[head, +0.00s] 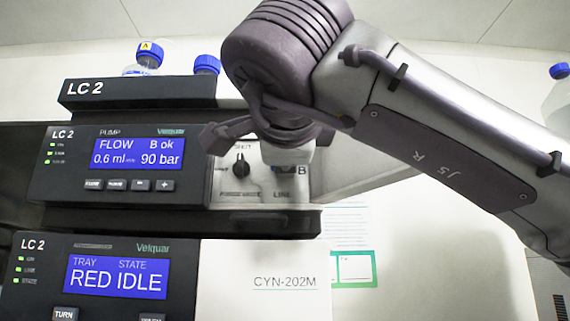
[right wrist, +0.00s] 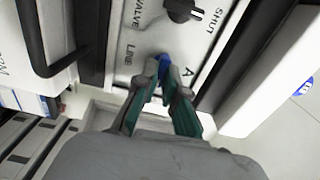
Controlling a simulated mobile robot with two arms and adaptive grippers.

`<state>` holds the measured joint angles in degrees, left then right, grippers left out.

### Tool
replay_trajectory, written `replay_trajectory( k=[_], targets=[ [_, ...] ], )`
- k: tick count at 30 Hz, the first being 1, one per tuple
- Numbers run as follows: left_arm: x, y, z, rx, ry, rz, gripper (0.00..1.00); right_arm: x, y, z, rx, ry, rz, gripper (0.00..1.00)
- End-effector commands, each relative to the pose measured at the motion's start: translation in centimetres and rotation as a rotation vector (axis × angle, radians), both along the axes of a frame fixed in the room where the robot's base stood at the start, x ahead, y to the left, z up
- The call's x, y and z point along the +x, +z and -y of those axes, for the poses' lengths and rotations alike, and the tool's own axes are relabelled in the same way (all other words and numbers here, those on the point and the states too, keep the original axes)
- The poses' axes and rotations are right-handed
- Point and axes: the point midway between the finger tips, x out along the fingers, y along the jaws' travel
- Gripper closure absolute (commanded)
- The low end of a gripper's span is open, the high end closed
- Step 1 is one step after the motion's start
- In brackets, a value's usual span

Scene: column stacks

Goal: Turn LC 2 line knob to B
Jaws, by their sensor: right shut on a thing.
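The LINE knob is blue (right wrist: 164,63) and sits on the grey valve panel (right wrist: 141,30) in the right wrist view, with an "A" mark to its right and the word LINE to its left. My right gripper (right wrist: 161,80) is shut on this knob, its two fingers on either side of it. The fingers cover much of the knob, so I cannot tell where it points. In the head view my right arm reaches in from the right and hides most of the knob; the "B" mark (head: 304,169) shows beside it. My left gripper is not in view.
A black valve knob (head: 241,165) sits left of the LINE knob on the same panel. The LC 2 pump module (head: 80,150) shows "FLOW" and "B ok"; the lower module (head: 90,250) shows "RED IDLE". Blue-capped bottles (head: 150,58) stand on top.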

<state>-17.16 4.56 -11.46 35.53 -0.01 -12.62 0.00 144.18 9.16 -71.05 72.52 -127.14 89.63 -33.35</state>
Motion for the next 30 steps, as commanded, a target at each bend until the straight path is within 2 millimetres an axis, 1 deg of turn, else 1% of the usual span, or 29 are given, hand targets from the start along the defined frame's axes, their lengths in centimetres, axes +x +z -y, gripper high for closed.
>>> replay_trajectory(
  k=[6,17,18,19,27,30],
  targets=[
    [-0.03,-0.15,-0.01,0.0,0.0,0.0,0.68,0.01,0.02,0.02,0.03,0.0,0.0,1.0],
    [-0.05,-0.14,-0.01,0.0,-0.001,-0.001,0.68,0.02,0.03,0.03,0.032,0.0,0.0,1.0],
    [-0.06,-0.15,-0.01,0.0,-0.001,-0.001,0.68,0.02,0.03,0.03,0.032,0.0,0.0,0.86],
    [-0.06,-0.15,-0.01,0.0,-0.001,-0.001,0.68,0.02,0.03,0.03,0.032,0.0,0.0,0.81],
    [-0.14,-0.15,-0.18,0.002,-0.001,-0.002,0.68,0.0,0.01,0.01,0.03,0.0,0.0,0.8],
    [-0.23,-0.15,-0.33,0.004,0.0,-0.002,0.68,-0.37,0.04,0.0,0.03,0.001,0.001,0.8]
  ],
)
